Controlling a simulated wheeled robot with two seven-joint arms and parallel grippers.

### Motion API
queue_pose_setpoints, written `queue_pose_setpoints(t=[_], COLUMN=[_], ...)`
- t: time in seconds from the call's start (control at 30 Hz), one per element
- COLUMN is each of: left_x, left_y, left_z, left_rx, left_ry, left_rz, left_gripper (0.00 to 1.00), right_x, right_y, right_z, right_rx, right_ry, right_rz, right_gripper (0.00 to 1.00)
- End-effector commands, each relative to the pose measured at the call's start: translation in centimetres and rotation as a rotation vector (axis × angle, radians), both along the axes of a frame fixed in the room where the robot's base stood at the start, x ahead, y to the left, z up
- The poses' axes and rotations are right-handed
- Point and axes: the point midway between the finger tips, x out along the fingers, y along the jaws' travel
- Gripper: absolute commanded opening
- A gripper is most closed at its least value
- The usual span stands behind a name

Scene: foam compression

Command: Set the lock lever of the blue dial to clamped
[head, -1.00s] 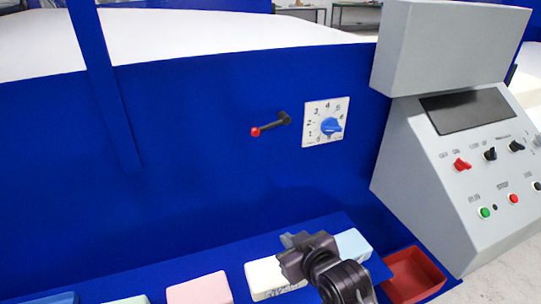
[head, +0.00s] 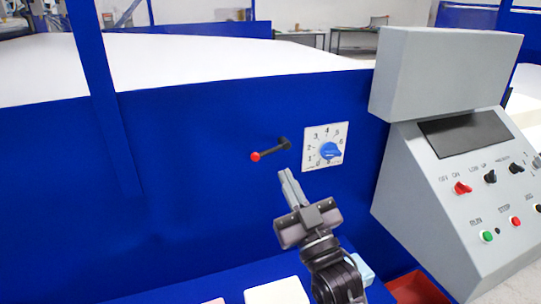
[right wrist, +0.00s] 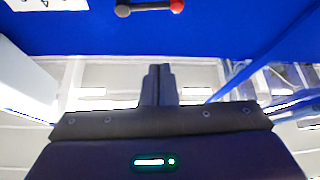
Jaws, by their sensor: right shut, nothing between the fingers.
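The blue dial (head: 329,150) sits on a white square plate with numbers on the blue panel. Left of it, the black lock lever (head: 272,150) with a red ball tip points left and slightly down from its pivot. My right gripper (head: 285,174) is shut and empty, pointing up at the panel just below the lever, apart from it in the picture. In the right wrist view, the shut fingers (right wrist: 159,70) show at the middle and the lever (right wrist: 150,6) shows at the top edge. The dial plate's corner (right wrist: 30,4) shows at top left. My left gripper is not in view.
A grey control console (head: 440,190) with knobs and buttons stands to the right. A red bin (head: 418,290) is at the bottom right. Foam blocks (head: 278,292) lie on a blue shelf at the bottom. The panel left of the lever is clear.

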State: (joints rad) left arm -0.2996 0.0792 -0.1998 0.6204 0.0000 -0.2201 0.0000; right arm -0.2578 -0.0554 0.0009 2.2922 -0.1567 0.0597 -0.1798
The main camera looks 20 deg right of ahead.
Motion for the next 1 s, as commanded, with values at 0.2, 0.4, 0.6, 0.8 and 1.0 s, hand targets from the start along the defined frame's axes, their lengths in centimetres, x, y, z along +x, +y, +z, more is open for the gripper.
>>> queue_pose_setpoints(t=[0.2,0.4,0.6,0.8,1.0], left_x=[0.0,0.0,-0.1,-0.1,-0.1], left_y=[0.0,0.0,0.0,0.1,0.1], left_z=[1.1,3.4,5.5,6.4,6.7], left_rx=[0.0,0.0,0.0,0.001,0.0], left_ry=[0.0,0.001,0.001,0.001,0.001], left_rz=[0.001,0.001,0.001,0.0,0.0], left_gripper=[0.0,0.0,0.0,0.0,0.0], right_x=[1.4,4.8,8.5,9.2,9.4], right_y=[0.2,0.6,1.2,0.7,0.5], right_z=[1.2,3.6,5.6,2.5,1.2], right_rx=[0.001,0.001,0.001,0.0,-0.001], right_ry=[-0.002,-0.002,-0.001,0.005,0.003], right_rz=[-0.001,0.0,0.0,-0.001,0.0], right_gripper=[0.0,0.0,0.0,0.0,0.0])
